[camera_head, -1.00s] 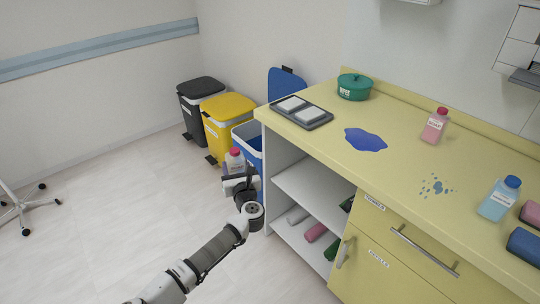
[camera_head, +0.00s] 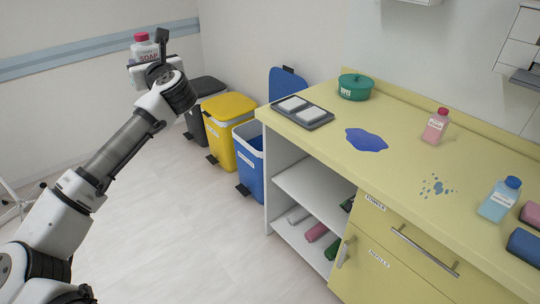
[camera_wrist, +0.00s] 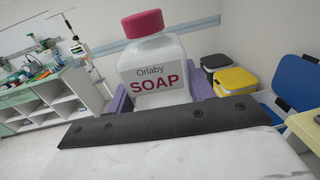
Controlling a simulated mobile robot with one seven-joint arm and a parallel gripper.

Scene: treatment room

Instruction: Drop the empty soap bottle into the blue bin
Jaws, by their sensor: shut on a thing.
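My gripper (camera_head: 148,66) is shut on the soap bottle (camera_head: 145,47), raised high at the upper left, well above the floor. The bottle is clear with a red cap and a SOAP label; in the wrist view the bottle (camera_wrist: 155,62) stands upright between the purple-grey fingers (camera_wrist: 198,84). The blue bin (camera_head: 249,176) stands on the floor against the counter's left end, with its blue lid (camera_head: 287,86) up. It is to the right of and below my gripper, apart from it. The bin's inside is mostly hidden.
A yellow bin (camera_head: 230,110) and a black bin (camera_head: 198,124) with shut lids stand left of the blue bin. The yellow counter (camera_head: 400,165) holds a tray (camera_head: 302,121), a green pot (camera_head: 355,87), a pink bottle (camera_head: 435,127), a blue bottle (camera_head: 500,200) and blue spills. Open floor lies in front.

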